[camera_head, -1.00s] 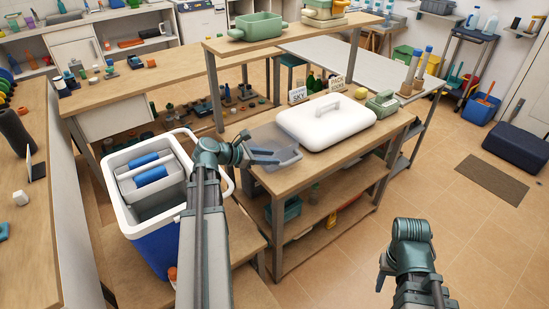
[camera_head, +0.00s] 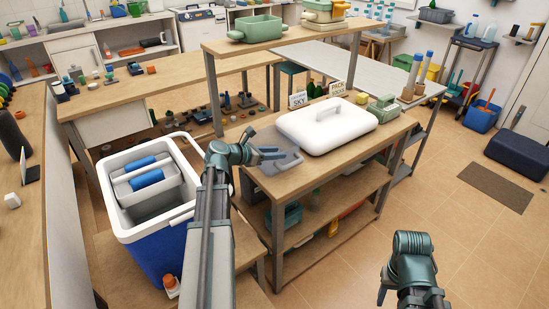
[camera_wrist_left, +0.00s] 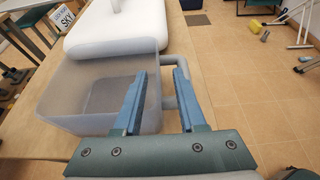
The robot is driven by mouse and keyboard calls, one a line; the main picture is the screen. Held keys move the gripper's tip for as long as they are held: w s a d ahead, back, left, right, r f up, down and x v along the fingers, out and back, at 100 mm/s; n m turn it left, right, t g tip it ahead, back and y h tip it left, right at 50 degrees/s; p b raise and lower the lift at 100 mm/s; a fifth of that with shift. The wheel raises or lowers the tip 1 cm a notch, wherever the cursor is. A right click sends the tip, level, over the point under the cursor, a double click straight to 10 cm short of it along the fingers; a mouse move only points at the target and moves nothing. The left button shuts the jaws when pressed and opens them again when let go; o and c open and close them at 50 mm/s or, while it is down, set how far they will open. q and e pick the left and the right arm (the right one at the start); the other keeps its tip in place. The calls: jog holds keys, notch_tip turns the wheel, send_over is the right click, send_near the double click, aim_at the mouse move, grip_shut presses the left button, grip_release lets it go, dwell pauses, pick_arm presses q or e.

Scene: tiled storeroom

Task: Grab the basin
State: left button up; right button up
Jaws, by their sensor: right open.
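The basin is a translucent grey tub (camera_head: 262,178) on the near left end of the wooden bench. In the left wrist view the basin (camera_wrist_left: 75,105) fills the left side, with a loop handle (camera_wrist_left: 196,76) at its right. My left gripper (camera_head: 275,154) is over the basin's near right side. In the wrist view its two blue fingers (camera_wrist_left: 158,95) are apart, with the basin's right wall between them and the right finger over the handle. I cannot tell whether they touch it. My right gripper (camera_head: 382,288) is low over the floor, away from the basin, open and partly hidden.
A white lidded box (camera_head: 322,132) stands right behind the basin, with SKY and another label card (camera_head: 298,101) behind it. A green container (camera_head: 384,108) is to its right. A blue and white cooler (camera_head: 165,240) stands left of my left arm.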

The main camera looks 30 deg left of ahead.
aim_at(286, 152)
pick_arm(q)
jog(key=shift+b+x, duration=1.05)
jog(key=shift+x, duration=1.65)
jog(key=shift+a, duration=0.1)
grip_shut()
